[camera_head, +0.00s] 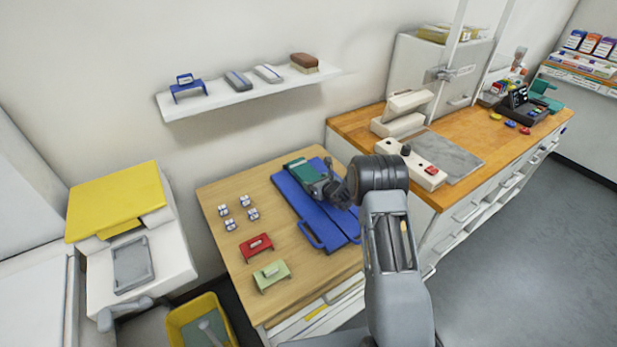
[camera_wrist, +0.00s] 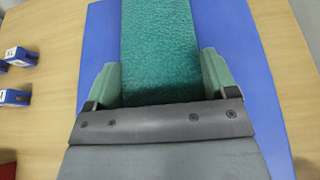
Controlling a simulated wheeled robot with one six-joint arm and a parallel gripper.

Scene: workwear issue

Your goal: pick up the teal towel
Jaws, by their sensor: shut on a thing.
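The teal towel (camera_head: 302,170) lies folded in a long shape over the blue board (camera_head: 297,207) on the wooden table. In the wrist view the towel (camera_wrist: 160,45) runs from the top edge down between my jaws. My gripper (camera_head: 321,187) is at the towel's near part, and in the wrist view my gripper (camera_wrist: 160,82) has one finger against each long side of it. It is shut on the towel. The towel's near end is hidden behind the gripper body. I cannot tell whether the towel is clear of the board.
Several small size markers (camera_head: 230,225), a red stand (camera_head: 256,245) and a light green stand (camera_head: 271,274) are on the table's left side. A wall shelf (camera_head: 215,107) is behind. A wooden counter (camera_head: 463,138) with devices stands right. A yellow bin (camera_head: 178,324) is at front left.

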